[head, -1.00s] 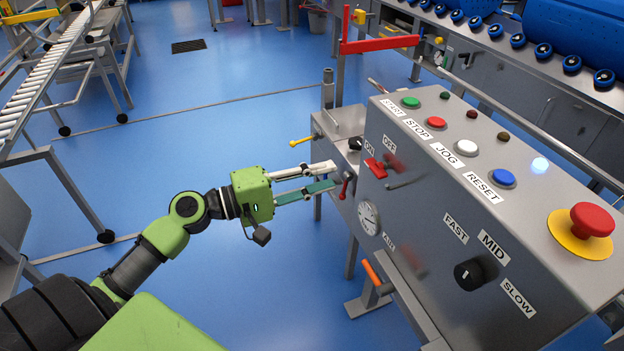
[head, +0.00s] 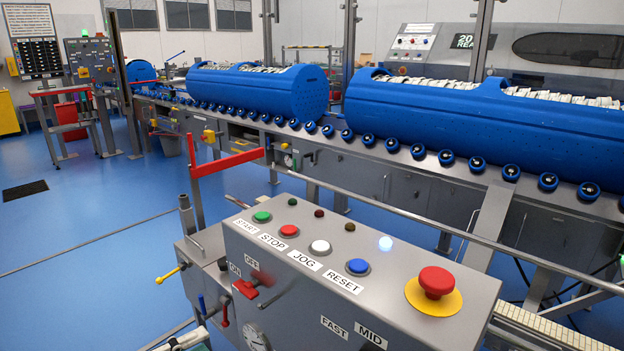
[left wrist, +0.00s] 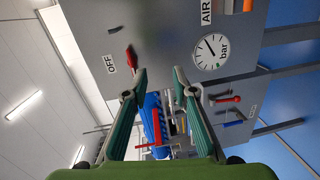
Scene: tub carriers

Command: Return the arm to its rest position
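My left gripper shows only as fingertips (head: 184,341) at the bottom edge of the head view, left of the grey control box (head: 320,262); the rest of the arm is out of that view. In the left wrist view the left gripper (left wrist: 157,80) is open, its two green fingers well apart with nothing held between them. The box's red switch handle (left wrist: 131,58) by the OFF label appears just past one fingertip; I cannot tell whether they touch. The same handle (head: 246,289) shows in the head view. My right gripper is not in view.
A pressure gauge (left wrist: 210,52) and red (head: 225,312) and blue (head: 202,304) levers are close by the left gripper. A yellow-handled lever (head: 171,273) sticks out left. The red stop button (head: 436,281) tops the box. Blue tubs (head: 258,90) lie on a roller conveyor behind. The floor at left is open.

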